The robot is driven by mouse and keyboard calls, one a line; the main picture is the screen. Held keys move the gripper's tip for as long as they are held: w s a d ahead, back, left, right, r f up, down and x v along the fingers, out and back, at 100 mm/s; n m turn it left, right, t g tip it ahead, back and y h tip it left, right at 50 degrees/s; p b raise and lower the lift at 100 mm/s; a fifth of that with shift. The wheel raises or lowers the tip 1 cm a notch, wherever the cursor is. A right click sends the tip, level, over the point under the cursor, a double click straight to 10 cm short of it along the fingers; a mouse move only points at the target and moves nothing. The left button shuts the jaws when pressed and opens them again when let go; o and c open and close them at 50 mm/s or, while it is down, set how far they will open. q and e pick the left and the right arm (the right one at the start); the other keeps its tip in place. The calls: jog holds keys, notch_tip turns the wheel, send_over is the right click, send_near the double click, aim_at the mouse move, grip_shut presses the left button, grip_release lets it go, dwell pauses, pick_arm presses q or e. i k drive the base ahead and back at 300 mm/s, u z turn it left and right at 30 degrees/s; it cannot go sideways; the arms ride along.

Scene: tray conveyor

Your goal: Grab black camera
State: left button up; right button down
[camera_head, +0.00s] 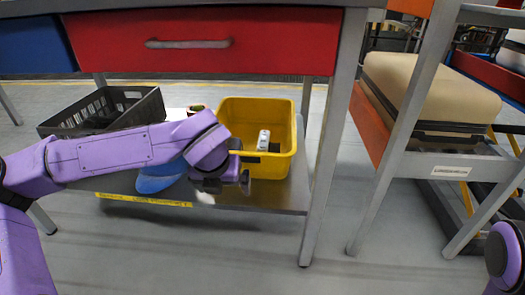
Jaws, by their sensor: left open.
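My left gripper (230,183) is dark and open, in front of the lower left part of a yellow bin (272,170) on the lower shelf. A small white and grey object (263,140) stands inside that bin. I cannot make out a black camera for sure; part of the bin's inside is hidden behind my left arm and gripper. A dark crate (152,108) stands on the left of the shelf, with its contents unclear. Only a purple part of my right arm shows at the right edge; its gripper is out of view.
The lower shelf (290,196) lies under a bench with a red drawer (205,42) and grey legs (331,130). A blue object (158,178) is partly hidden behind my left arm. A rack with a beige case (432,88) stands right. Floor between is clear.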

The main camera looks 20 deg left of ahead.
aim_at(264, 145)
jog(key=z, duration=0.05)
jog(key=i, duration=0.95)
